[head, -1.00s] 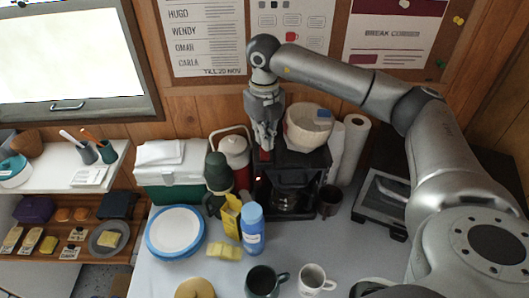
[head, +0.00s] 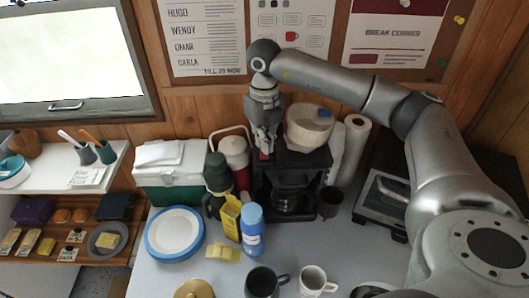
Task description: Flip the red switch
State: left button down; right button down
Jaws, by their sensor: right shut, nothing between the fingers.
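A small red switch (head: 263,155) shows on the upper left part of the black coffee maker (head: 302,160). My right gripper (head: 265,150) points down from above, shut and empty, with its fingertips at the switch. The fingers partly cover the switch, and I cannot tell whether they touch it or which way it is set. A glass pot sits inside the coffee maker. My left gripper is not in the view.
A blue bottle (head: 252,230), a yellow box (head: 231,216) and a dark green flask (head: 217,176) stand left of the coffee maker. Two mugs (head: 313,281) are in front. A paper towel roll (head: 354,150) and a dark cup (head: 330,202) stand to its right.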

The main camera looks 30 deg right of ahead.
jog(key=shift+s, duration=0.1)
jog(key=shift+r+p, duration=2.3)
jog(key=shift+r, duration=1.1)
